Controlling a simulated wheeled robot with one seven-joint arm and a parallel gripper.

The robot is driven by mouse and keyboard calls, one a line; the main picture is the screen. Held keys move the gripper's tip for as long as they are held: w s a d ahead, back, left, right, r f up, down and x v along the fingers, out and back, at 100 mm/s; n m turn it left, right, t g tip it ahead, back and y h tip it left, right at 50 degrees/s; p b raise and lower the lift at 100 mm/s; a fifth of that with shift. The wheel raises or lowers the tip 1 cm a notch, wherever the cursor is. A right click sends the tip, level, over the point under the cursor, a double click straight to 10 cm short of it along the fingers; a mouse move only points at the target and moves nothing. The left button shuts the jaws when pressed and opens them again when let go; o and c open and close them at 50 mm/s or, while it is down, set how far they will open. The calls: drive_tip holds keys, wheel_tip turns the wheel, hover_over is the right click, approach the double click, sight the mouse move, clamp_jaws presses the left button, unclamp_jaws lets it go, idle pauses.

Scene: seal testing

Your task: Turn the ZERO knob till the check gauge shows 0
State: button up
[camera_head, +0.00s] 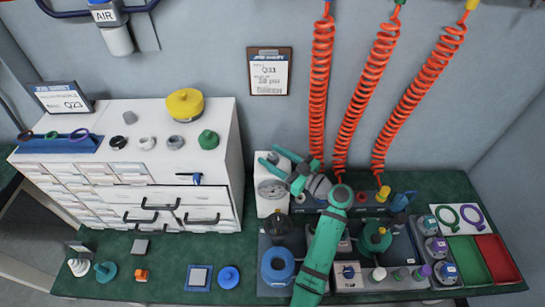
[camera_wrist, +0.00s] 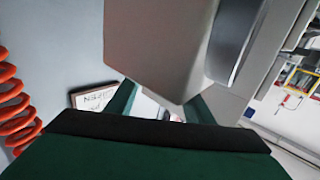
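The check gauge is likely the white box (camera_head: 266,207) with a round dial (camera_head: 272,189) on its front, standing against the wall. The dial is too small to read in the head view. My gripper (camera_head: 267,156) is at the top of this box, with its two green fingers spread apart. In the wrist view a large pale box (camera_wrist: 160,45) with a round rim (camera_wrist: 232,40) fills the upper middle, very close. My fingers (camera_wrist: 160,103) show on either side of its lower corner. I cannot make out the ZERO knob; it may be hidden by the gripper or box.
Orange coiled hoses (camera_head: 320,90) hang just right of my gripper. A white drawer cabinet (camera_head: 225,150) stands to the left. A clipboard (camera_head: 269,72) hangs on the wall above.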

drive_tip(key=shift+s, duration=0.1)
drive_tip(key=v, duration=1)
drive_tip(key=shift+d, duration=0.35)
drive_tip(key=shift+s, duration=0.1)
